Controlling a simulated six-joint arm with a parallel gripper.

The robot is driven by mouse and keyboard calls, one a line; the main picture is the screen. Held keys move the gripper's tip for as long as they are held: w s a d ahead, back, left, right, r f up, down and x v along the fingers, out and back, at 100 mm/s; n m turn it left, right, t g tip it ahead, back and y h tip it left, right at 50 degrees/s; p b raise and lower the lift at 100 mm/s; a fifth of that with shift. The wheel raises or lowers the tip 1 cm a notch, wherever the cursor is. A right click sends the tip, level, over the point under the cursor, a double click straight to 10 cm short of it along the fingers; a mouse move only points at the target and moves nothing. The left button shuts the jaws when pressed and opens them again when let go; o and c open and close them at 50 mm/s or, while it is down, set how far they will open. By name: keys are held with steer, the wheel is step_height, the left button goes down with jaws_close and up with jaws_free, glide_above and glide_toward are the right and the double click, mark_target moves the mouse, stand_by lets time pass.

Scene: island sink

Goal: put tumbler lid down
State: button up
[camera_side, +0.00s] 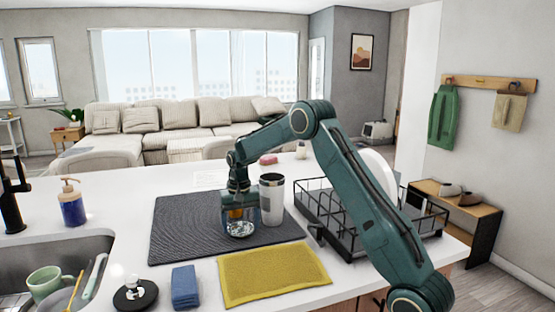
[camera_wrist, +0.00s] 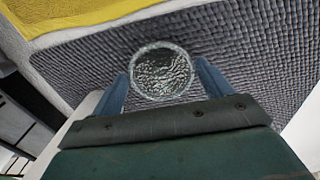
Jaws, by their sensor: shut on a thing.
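The tumbler lid (camera_side: 240,229) is a clear round disc, low over the dark drying mat (camera_side: 180,225). In the wrist view the lid (camera_wrist: 161,72) sits between the two blue fingertips. My gripper (camera_side: 239,222) points down and is shut on the lid's sides; it also shows in the wrist view (camera_wrist: 163,80). I cannot tell whether the lid touches the mat. The tumbler (camera_side: 271,200), pale with a dark rim, stands upright on the mat just right of my gripper. Something amber (camera_side: 236,213) shows partly behind the fingers.
A yellow cloth (camera_side: 272,273) lies in front of the mat. A black dish rack (camera_side: 340,225) with a white plate (camera_side: 378,170) stands to the right. A blue sponge (camera_side: 185,287), soap bottle (camera_side: 71,203) and sink (camera_side: 40,262) are left. The mat's left part is clear.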

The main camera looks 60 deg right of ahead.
mark_target(241, 225)
steer(key=shift+f, duration=0.5)
steer(key=shift+f, duration=0.1)
steer(key=o, duration=0.9)
steer(key=shift+o, duration=0.2)
step_height(241, 225, up, 12)
stand_by(0.4)
